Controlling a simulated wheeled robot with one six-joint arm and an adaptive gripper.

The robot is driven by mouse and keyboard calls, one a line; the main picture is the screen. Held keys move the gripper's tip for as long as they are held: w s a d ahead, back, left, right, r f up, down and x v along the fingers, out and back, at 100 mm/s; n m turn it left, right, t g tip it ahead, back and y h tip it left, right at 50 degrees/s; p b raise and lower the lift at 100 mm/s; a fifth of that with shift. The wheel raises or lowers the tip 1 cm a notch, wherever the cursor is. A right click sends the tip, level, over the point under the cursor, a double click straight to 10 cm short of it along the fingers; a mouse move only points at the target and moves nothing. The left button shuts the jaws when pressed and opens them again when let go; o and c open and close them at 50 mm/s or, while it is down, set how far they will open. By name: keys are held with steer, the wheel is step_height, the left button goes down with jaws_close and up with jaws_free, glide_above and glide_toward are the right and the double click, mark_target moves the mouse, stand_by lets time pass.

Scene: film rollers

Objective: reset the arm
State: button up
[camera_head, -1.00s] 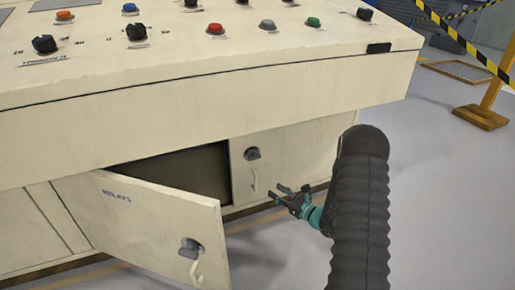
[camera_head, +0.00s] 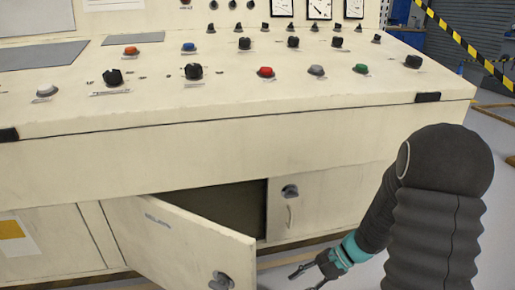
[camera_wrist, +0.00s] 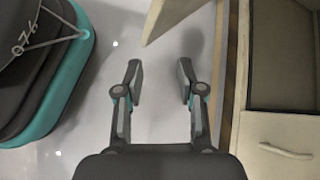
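My gripper (camera_head: 308,273) is low in front of the control cabinet (camera_head: 200,160), at the lower middle of the head view, beside the half-open cabinet door. In the wrist view my gripper (camera_wrist: 160,85) has its two fingers apart with only bare floor between them, so it is open and empty. My dark sleeved arm (camera_head: 435,215) fills the right side of the head view.
The relay door (camera_head: 180,242) stands ajar; its edge shows in the wrist view (camera_wrist: 165,18). A second door (camera_head: 325,205) is shut. Buttons and knobs cover the sloped top. Free floor (camera_head: 485,150) lies to the right, with striped tape (camera_head: 460,38) behind.

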steer(key=s+d+r+n+t+h+p, duration=0.1)
steer(key=s+r+n+t+h+p, duration=0.1)
steer(key=r, duration=0.8)
steer(key=s+d+r+n+t+h+p, duration=0.1)
steer(key=s+r+n+t+h+p, duration=0.1)
steer(key=s+r+n, duration=0.4)
steer(key=s+d+r+n+t+h+p, duration=0.1)
steer(key=s+r+n+t+h+p, duration=0.2)
steer(key=r, duration=1.2)
steer(key=s+h, duration=0.2)
steer(key=shift+s+d+n+h, duration=0.3)
steer(key=shift+s+d+n, duration=0.05)
steer(key=shift+n, duration=0.05)
